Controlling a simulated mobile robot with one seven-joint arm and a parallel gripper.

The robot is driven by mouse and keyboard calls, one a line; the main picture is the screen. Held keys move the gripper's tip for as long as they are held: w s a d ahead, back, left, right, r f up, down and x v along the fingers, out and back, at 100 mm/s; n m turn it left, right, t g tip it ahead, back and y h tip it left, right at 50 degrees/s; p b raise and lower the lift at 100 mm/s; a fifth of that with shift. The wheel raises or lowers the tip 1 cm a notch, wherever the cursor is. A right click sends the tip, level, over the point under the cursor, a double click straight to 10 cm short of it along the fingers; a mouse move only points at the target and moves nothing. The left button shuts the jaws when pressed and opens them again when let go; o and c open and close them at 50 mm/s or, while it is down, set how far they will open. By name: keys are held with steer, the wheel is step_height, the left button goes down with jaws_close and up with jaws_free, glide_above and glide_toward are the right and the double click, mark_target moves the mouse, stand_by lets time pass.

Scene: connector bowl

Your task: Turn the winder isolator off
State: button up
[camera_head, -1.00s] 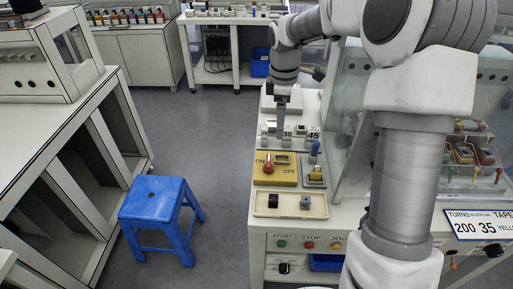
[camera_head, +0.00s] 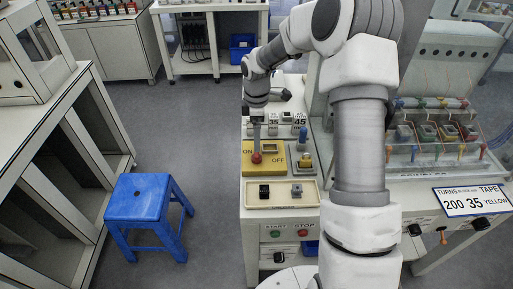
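The winder isolator is a yellow plate (camera_head: 268,176) marked ON at its left and OFF at its right, on the bench top. Its red knob (camera_head: 256,158) is on the left side, close to the ON mark. My gripper (camera_head: 257,146) points down with its fingertips right at or just above the red knob. The fingers look thin and close together from here. I cannot tell whether they touch the knob or how far they are apart.
A cream tray (camera_head: 275,204) with two small switch blocks lies in front of the plate. A blue-topped lever (camera_head: 304,136) stands to its right. Numbered blocks (camera_head: 287,119) sit behind. A blue stool (camera_head: 143,197) stands on the floor at left. A clear-fronted cabinet (camera_head: 440,100) is at right.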

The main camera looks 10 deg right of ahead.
mark_target(257, 154)
step_height(257, 154, down, 6)
steer(key=shift+f, duration=0.1)
steer(key=shift+c, duration=0.3)
steer(key=c, duration=1.2)
